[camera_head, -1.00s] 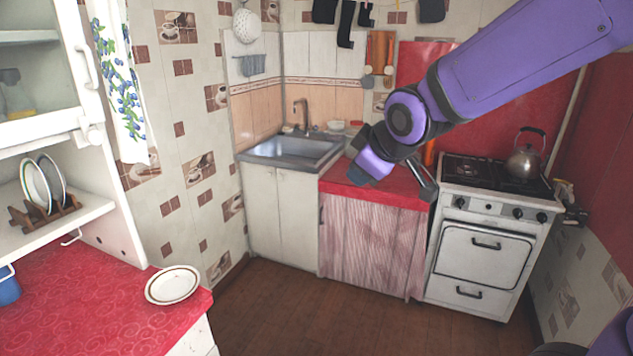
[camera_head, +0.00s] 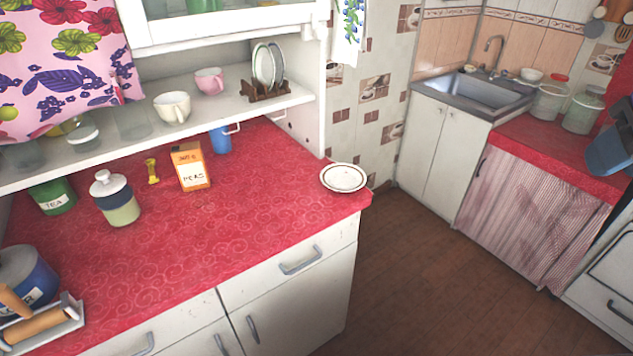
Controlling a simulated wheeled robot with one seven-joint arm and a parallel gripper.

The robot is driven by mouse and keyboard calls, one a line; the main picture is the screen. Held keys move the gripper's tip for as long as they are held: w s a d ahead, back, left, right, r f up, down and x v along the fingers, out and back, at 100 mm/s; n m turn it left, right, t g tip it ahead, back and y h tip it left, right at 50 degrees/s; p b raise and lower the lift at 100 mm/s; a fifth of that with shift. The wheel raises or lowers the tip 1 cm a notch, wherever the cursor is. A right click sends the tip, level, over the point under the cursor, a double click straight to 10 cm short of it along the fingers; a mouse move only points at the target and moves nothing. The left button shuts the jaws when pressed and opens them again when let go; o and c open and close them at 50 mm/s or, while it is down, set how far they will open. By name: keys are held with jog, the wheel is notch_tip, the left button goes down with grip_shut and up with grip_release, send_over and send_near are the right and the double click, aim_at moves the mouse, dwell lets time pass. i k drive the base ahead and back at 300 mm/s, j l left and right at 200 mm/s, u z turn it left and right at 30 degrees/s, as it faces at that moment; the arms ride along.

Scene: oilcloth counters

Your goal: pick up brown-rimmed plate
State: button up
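The brown-rimmed plate (camera_head: 343,178) is a round white dish with a thin brown line at its rim. It lies flat on the red counter (camera_head: 240,235), at the right end near the corner. Nothing lies on it. Only a dark blue-grey part at the end of my arm, my gripper (camera_head: 610,148), shows at the right edge, cut off by the frame. It is far to the right of the plate and apart from it. Its fingers cannot be made out.
A shelf (camera_head: 220,115) above the counter holds cups and a rack of plates (camera_head: 265,75). A peas box (camera_head: 190,167), blue mug (camera_head: 220,140) and lidded jar (camera_head: 115,200) stand left of the plate. Open floor (camera_head: 430,285) lies right of the counter.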

aim_at(334, 177)
jog(key=i+l+u, duration=0.25)
jog(key=l+u, duration=0.2)
jog(key=l, duration=0.15)
jog(key=i+l+u, duration=0.25)
jog(key=i+l, duration=0.1)
jog(key=l, duration=0.4)
jog(key=i+l, duration=0.15)
jog(key=l, duration=0.3)
jog(key=i+l+u, duration=0.1)
jog(key=l, duration=0.4)
jog(key=i+l, duration=0.1)
jog(key=l, duration=0.4)
